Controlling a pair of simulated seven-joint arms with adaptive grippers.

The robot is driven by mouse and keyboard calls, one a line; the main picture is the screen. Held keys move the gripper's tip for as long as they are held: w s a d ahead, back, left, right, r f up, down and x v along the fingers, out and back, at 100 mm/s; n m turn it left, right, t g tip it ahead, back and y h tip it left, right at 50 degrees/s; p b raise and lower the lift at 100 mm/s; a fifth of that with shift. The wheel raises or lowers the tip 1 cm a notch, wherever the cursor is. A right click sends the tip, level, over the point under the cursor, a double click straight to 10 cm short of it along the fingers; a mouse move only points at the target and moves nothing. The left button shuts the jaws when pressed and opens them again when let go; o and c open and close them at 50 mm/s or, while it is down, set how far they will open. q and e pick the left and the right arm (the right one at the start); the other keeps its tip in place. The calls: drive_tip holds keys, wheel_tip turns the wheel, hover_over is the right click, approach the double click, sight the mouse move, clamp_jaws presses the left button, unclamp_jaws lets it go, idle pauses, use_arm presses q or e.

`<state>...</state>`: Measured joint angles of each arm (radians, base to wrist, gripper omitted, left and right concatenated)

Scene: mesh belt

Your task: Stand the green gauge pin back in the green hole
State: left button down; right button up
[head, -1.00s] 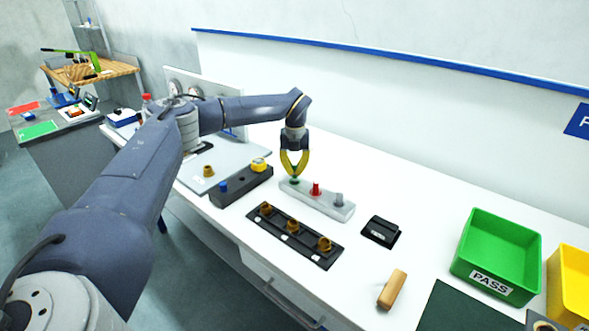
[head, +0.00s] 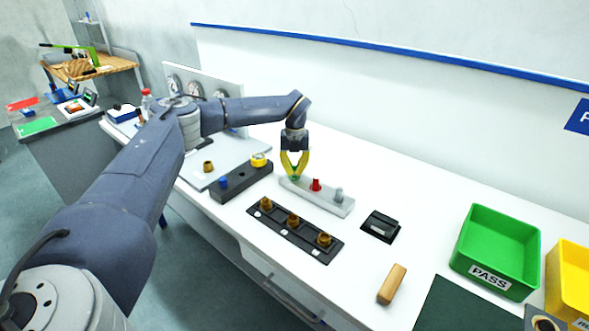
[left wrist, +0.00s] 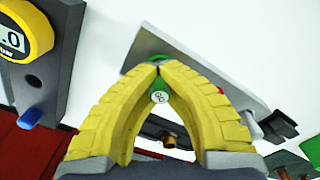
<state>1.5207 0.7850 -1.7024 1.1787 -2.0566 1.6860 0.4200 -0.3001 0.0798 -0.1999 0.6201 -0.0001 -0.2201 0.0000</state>
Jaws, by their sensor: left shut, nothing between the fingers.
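The light grey block (head: 325,199) lies on the white table and carries a red pin (head: 316,185) and a grey pin (head: 338,195). My left gripper (head: 294,177) points down over the block's left end, with its yellow fingertips together. Green of the gauge pin (head: 294,179) shows right at the fingertips. In the left wrist view, the pin's round white-marked green end (left wrist: 160,96) shows inside the bowed fingers, just below where the tips meet (left wrist: 158,68). The fingers hide most of the pin and the green hole, so I cannot tell how deep it sits. My right gripper is out of view.
A dark block (head: 240,183) with a blue pin and yellow gauge stands left. A black rack (head: 281,231) with several brass parts lies in front. A black device (head: 381,226), a wooden handle (head: 392,284) and a green bin (head: 500,290) are to the right.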

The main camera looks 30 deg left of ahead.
sight(295, 165)
use_arm(q)
drive_tip(key=shift+f, duration=0.5)
drive_tip(key=c, duration=1.5)
unclamp_jaws()
drive_tip(key=shift+r, duration=0.1)
wheel_tip(295, 165, up, 12)
drive_tip(key=shift+f, duration=0.1)
